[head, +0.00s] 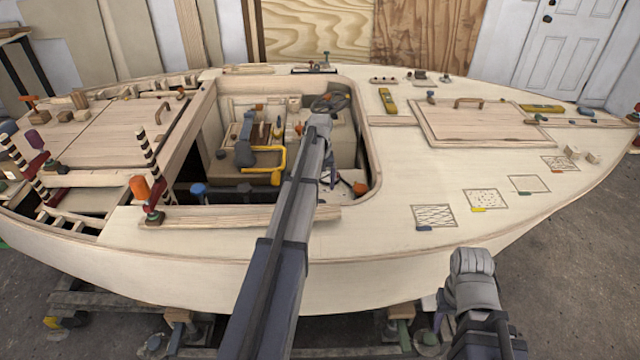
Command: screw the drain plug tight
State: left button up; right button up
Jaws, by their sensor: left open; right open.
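My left arm reaches over the hull's near side into the cockpit opening (374,168). Its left gripper (330,178) is low inside the opening, mostly hidden behind my own arm, and is open. I cannot tell whether this is the drain plug; no other piece can be clearly made out as the plug. My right gripper (472,262) is open and empty, outside the hull's near side, with its fingers hard to make out.
A wooden strip (240,216) lies along the near edge. A hatch (475,125) and patterned patches (482,200) are on the right deck. Clamps (150,195) stand at left.

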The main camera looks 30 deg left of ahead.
pick_arm(q)
jog(key=shift+r, duration=0.45)
pick_arm(e)
jog(key=shift+r, duration=0.45)
